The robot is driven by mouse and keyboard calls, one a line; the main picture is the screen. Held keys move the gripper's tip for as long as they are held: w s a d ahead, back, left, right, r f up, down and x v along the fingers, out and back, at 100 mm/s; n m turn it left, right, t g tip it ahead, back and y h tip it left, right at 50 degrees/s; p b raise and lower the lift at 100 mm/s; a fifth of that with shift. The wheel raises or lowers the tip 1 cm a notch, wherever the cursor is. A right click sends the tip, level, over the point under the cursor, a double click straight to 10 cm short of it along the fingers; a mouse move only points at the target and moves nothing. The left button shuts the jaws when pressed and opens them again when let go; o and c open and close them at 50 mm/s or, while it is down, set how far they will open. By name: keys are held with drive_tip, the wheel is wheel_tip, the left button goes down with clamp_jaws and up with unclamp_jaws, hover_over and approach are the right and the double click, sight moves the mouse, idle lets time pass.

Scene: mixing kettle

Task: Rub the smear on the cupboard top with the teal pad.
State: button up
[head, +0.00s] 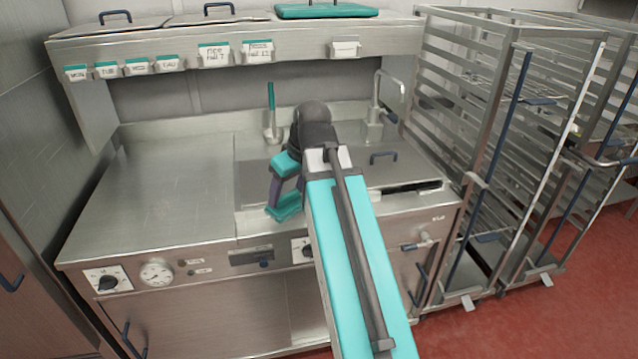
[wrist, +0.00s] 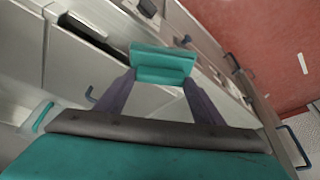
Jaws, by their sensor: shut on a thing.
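My gripper (head: 284,207) is shut on the teal pad (head: 290,202), low in front of my arm near the front edge of the steel unit. In the wrist view the pad (wrist: 163,62) sits between the tips of my gripper's two purple fingers (wrist: 155,72). I cannot tell whether the pad touches the steel below it. A broad flat steel top (head: 165,180) lies to the left, with cupboard doors below; it may be the cupboard top. I cannot make out a smear on it. My arm hides part of the unit's right side.
A ladle with a teal handle (head: 271,108) stands behind my gripper. A tap (head: 378,112) and a lid handle (head: 383,156) are to the right. A rack (head: 490,130) stands at the right. The left top is clear.

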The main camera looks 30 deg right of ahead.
drive_tip(key=w+a+f+m, duration=0.1)
drive_tip(key=w+a, duration=0.1)
drive_tip(key=a, duration=0.5)
drive_tip(key=w+a+f+m+h, duration=0.1)
drive_tip(key=w+a+f, duration=0.1)
drive_tip(key=a, duration=0.5)
drive_tip(key=shift+m, duration=0.4)
drive_tip(key=shift+w+a, duration=0.1)
drive_tip(key=shift+a, duration=0.1)
